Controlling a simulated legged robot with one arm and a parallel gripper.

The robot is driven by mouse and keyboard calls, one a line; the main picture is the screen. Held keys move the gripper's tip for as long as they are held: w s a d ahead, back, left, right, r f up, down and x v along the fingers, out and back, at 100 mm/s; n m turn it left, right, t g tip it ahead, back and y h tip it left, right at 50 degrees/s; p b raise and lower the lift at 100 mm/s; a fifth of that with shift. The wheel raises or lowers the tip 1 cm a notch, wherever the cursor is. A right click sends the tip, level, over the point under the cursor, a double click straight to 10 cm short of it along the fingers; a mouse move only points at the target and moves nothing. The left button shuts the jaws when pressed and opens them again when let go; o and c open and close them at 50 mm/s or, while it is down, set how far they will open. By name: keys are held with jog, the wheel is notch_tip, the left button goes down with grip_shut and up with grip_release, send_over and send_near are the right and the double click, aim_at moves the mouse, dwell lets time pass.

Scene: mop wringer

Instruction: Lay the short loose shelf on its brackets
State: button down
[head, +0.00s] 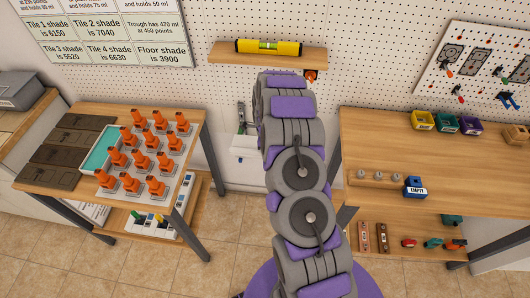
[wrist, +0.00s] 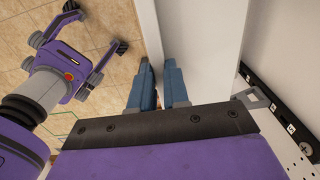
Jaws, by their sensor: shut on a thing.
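A long white board (wrist: 205,45), seemingly the short loose shelf, runs up from my gripper (wrist: 160,85) in the wrist view. The blue-grey fingers are close together, shut at its near edge; the exact contact is hard to see. A grey metal bracket-like piece (wrist: 256,97) shows just right of the gripper. In the head view my arm reaches towards the back wall and hides the gripper. A white surface (head: 244,165) shows low beside the arm there; whether it is the same board I cannot tell.
A wooden wall shelf (head: 225,57) carries a yellow level (head: 268,47). A left table (head: 100,112) holds orange pieces on a pale tray. A right bench (head: 390,150) holds small bins and an "EMPTY" block (head: 414,188). A black slotted strip (wrist: 282,115) lies right of the gripper. Tiled floor (head: 215,240) is open between tables.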

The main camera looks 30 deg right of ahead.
jog(key=shift+w+a+r, duration=0.1)
jog(key=shift+w, duration=0.45)
jog(key=shift+w+d, duration=0.2)
jog(key=shift+w, duration=0.3)
jog(key=shift+w+d, duration=1.3)
jog(key=shift+d, duration=0.1)
jog(key=shift+w+d, duration=0.2)
jog(key=shift+w, duration=0.75)
jog(key=shift+w+d, duration=0.95)
jog(key=shift+w, duration=0.1)
jog(key=shift+a, duration=0.15)
jog(key=shift+p, duration=0.7)
